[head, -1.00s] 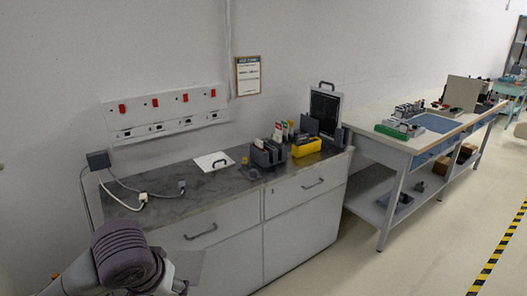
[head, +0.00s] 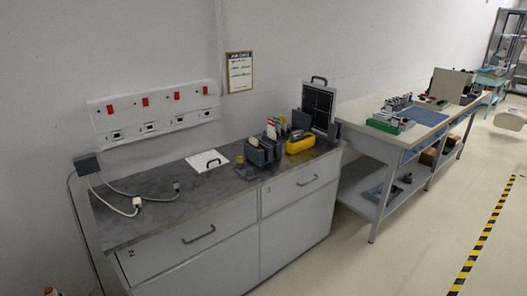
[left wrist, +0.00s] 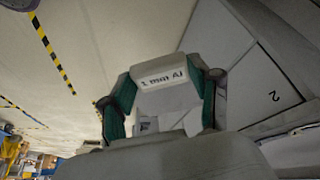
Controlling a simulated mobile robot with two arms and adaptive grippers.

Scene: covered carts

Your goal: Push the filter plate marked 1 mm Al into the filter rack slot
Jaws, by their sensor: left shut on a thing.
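The filter plate marked 1 mm Al (left wrist: 163,77) shows in the left wrist view, its printed label facing the camera. My left gripper (left wrist: 163,92) is shut on it, with one green-padded finger at each side. The dark grey filter rack (head: 262,153) appears to be the slotted block on the cabinet top in the head view; its slots are too small to make out. The plate and left gripper are outside the head view, away from the rack. My right gripper is in neither view.
On the cabinet top (head: 170,205) lie a white plate with a handle (head: 207,161), cables (head: 136,203) and a yellow box (head: 300,143). A dark panel (head: 318,103) stands behind. A workbench (head: 380,138) stands to the right.

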